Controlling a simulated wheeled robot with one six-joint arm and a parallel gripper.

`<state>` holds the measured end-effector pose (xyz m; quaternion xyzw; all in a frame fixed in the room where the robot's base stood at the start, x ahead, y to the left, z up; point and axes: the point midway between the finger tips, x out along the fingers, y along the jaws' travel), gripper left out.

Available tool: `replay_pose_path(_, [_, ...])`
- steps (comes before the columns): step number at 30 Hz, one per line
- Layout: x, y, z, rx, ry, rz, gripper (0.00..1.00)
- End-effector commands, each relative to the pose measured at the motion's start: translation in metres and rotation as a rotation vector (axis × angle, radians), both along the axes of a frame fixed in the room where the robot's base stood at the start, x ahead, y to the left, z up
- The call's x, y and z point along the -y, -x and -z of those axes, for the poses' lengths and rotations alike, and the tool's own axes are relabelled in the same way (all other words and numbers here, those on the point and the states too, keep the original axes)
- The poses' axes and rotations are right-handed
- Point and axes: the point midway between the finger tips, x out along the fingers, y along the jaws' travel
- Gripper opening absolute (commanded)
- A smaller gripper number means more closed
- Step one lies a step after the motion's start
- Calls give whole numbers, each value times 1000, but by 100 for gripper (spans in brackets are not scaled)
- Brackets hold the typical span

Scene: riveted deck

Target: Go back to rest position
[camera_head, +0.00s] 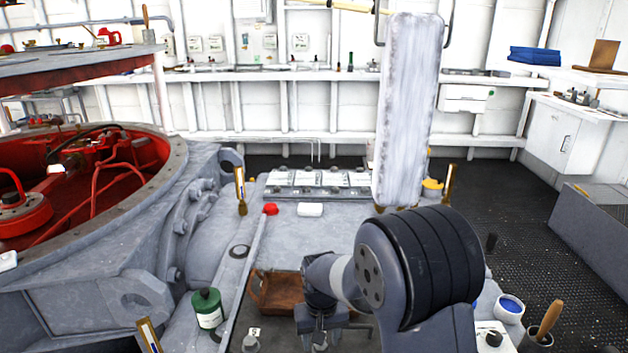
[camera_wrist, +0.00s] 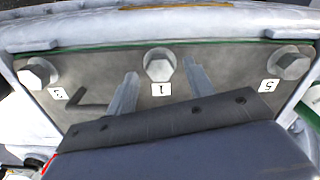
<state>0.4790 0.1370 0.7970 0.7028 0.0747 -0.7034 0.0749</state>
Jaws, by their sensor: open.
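My gripper (camera_head: 322,338) is at the bottom centre of the head view, pointing down over a dark plate (camera_head: 285,343). In the wrist view its two fingers (camera_wrist: 160,67) are apart, with nothing seen between them at their own height. Beyond the fingers is the grey plate (camera_wrist: 215,65) with hex bolts. The middle bolt (camera_wrist: 160,65) has a label "1" under it, the left bolt (camera_wrist: 38,73) a label "3", the right bolt (camera_wrist: 290,62) a label "5". I cannot tell whether the fingers touch anything.
A wooden tray (camera_head: 275,292) lies just left of my gripper, with a green canister (camera_head: 208,310) further left. A pot with a wooden handle (camera_head: 541,328) and a blue-filled cup (camera_head: 510,308) are at right.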

Motion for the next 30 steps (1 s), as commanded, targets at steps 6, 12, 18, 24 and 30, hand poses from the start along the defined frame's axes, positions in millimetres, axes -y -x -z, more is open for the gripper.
replay_pose_path(6, [0,0,10,1,0,-37,50])
replay_pose_path(12, [0,0,10,1,0,-54,50])
replay_pose_path(18, [0,0,10,1,0,-52,50])
replay_pose_path(24, [0,0,10,1,0,-2,50])
replay_pose_path(30, [-1,-2,-28,7,-2,1,50])
